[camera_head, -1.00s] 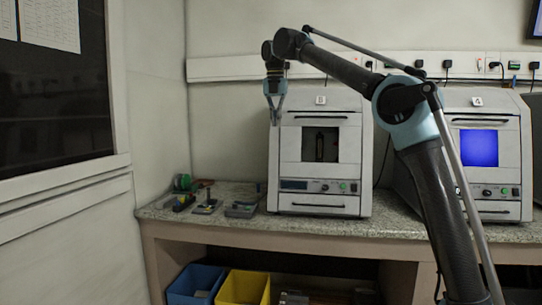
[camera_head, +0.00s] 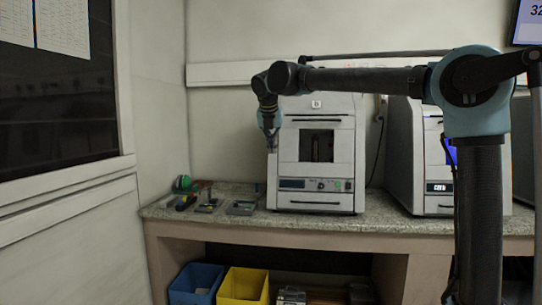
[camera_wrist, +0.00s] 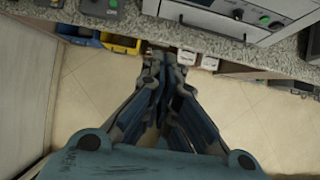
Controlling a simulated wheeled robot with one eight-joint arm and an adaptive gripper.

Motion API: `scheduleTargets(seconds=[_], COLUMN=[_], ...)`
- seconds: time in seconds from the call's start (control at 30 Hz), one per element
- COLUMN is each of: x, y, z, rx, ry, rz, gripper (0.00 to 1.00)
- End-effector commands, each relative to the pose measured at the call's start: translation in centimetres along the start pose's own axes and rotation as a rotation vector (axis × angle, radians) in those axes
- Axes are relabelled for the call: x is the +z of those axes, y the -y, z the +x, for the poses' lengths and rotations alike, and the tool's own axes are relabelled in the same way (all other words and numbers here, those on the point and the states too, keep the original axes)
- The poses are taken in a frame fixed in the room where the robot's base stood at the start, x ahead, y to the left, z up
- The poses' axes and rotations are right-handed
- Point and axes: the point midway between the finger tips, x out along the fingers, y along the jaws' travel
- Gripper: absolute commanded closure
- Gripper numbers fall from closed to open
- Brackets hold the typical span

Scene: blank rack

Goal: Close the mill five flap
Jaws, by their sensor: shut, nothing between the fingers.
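The mill (camera_head: 316,200) with a small number plate on top, too blurred to read now, stands on the worktop in the head view. Its front has a top handle, a dark window (camera_head: 317,146), a control panel (camera_head: 316,184) and a lower handle. The front looks upright; I cannot tell whether its flap has a gap. My gripper (camera_head: 271,148) is shut and empty, pointing down at the mill's upper left front edge. Whether it touches is unclear. In the wrist view, its fingers (camera_wrist: 165,58) meet over the floor, with the mill's lower front (camera_wrist: 235,14) beyond at upper right.
A second mill (camera_head: 400,170) stands to the right, partly behind my arm. Small tools and trays (camera_head: 207,205) lie on the worktop (camera_head: 240,222) left of the first mill. A blue bin (camera_head: 195,284) and a yellow bin (camera_head: 243,286) stand below. A wall is at left.

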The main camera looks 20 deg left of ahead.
Motion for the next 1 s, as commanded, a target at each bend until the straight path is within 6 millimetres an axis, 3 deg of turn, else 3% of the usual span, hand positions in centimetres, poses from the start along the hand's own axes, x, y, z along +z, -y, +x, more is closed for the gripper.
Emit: scheduleTargets(seconds=[0.27, 0.3, 0.4, 0.47, 0.57, 0.77, 1.0], x=[-1.9, -2.0, -2.3, -2.5, -3.3, -4.5, -3.4], y=[-0.1, -0.1, -0.1, -0.1, -0.4, -1.6, -2.4], z=[1.4, 1.5, 1.7, 1.9, 2.4, 2.6, 0.8], rx=[0.001, 0.002, 0.011, 0.033, 0.106, 0.326, 0.563], ry=[0.083, 0.089, 0.092, 0.080, 0.027, -0.155, -0.413], rz=[-0.003, -0.003, 0.012, 0.047, 0.171, 0.595, 1.163], gripper=[1.00, 0.98, 0.75, 0.71, 0.71, 0.71, 0.71])
